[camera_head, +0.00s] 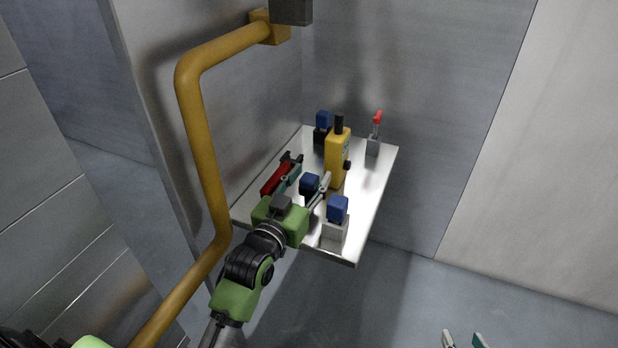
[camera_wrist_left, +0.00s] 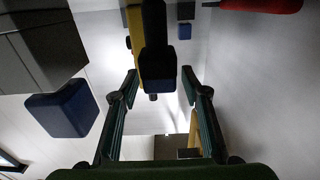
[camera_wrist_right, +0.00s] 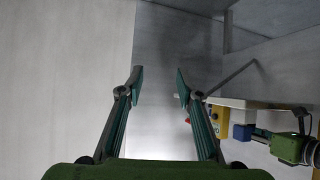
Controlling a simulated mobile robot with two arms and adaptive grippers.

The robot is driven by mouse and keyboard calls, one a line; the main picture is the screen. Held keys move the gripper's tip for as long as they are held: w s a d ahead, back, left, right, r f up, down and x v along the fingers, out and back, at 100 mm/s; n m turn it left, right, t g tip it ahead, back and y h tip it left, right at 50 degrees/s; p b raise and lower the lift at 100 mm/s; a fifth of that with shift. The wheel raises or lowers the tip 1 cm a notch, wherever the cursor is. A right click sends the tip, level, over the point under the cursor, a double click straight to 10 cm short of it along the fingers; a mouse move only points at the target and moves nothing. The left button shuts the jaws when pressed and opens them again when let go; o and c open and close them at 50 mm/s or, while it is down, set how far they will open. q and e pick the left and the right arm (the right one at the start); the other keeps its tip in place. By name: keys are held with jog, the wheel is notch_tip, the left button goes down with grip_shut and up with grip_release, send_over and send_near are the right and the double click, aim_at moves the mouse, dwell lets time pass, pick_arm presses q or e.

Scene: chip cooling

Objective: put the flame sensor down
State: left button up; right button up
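No label tells me which item is the flame sensor. My left gripper (camera_head: 303,185) is over the front half of the white shelf (camera_head: 366,198). Its fingers are apart. A black piece with a blue end (camera_head: 309,184) is between or just beyond them; in the left wrist view this black-and-blue piece (camera_wrist_left: 157,80) shows gaps to both fingers. A grey block with a blue top (camera_head: 336,222) stands to its right at the front edge. My right gripper (camera_head: 464,340) is low at the bottom of the head view; the right wrist view shows it open and empty.
A yellow device (camera_head: 337,160) stands mid-shelf, with another blue-topped black piece (camera_head: 322,130) behind it. A red tool (camera_head: 276,178) lies left. A red-tipped item (camera_head: 376,130) stands back right. A thick yellow pipe (camera_head: 203,150) runs left of the shelf. The shelf's right side has bare room.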

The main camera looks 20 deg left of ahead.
pick_arm(q)
jog(key=shift+r, duration=0.25)
jog(key=shift+s+f, duration=0.1)
jog(key=shift+s, duration=0.25)
jog(key=s+p, duration=0.2)
jog(key=s, duration=0.9)
jog(key=s+d+f+m+g, duration=0.1)
jog(key=s+d+f+g, duration=0.2)
jog(key=s+f+g, duration=0.9)
jog(key=s+f, duration=0.4)
jog(key=f, duration=0.2)
jog(key=shift+s+f+m, duration=0.3)
jog(key=shift+s+m, duration=0.05)
jog(key=shift+m, duration=0.05)
pick_arm(e)
jog(key=s+d+f+g+h, duration=0.1)
jog(key=s+d+f+g, duration=0.2)
jog(key=s+f+g, duration=0.2)
jog(key=s, duration=0.3)
jog(key=shift+s+f, duration=0.35)
jog(key=shift+s, duration=0.05)
jog(key=shift+f, duration=0.15)
